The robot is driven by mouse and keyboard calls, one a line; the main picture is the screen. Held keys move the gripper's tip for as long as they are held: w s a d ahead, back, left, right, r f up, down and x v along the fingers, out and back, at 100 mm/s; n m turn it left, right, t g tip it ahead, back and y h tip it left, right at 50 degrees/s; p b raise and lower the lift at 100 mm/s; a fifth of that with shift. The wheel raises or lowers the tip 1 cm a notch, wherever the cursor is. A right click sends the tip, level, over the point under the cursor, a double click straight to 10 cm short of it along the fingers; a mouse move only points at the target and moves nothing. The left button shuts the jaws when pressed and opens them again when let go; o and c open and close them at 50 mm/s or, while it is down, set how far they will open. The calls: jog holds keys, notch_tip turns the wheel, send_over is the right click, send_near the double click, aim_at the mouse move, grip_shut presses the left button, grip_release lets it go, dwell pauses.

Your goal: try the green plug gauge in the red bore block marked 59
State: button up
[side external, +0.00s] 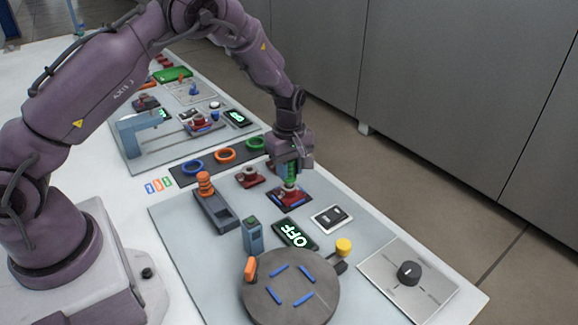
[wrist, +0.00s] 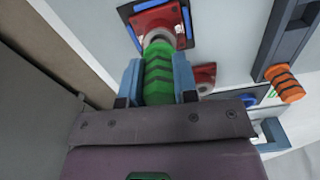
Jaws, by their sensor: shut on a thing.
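My gripper (side external: 290,168) is shut on the green plug gauge (side external: 289,178), over a red bore block (side external: 290,196) on a dark blue-edged pad. In the wrist view, the blue fingers of my gripper (wrist: 158,82) clasp the green ridged handle of the gauge (wrist: 159,70). The gauge's grey lower end meets the grey bore area of the red block (wrist: 158,20). I cannot tell how far it is in the bore. A second red block (side external: 250,178) with a grey top stands nearby, also in the wrist view (wrist: 204,74). The number 59 is not legible on either block.
An orange ridged gauge (side external: 205,184) stands in a grey holder at left. A black "OFF" display (side external: 295,234), a white switch panel (side external: 331,218) and a round grey turntable (side external: 292,296) lie in front. A dark strip with coloured rings (side external: 226,155) lies behind.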

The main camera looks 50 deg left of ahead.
jog(key=shift+f, duration=0.75)
dwell(0.8)
jog(key=shift+r, duration=0.1)
dwell(0.6)
jog(key=shift+r, duration=2.9)
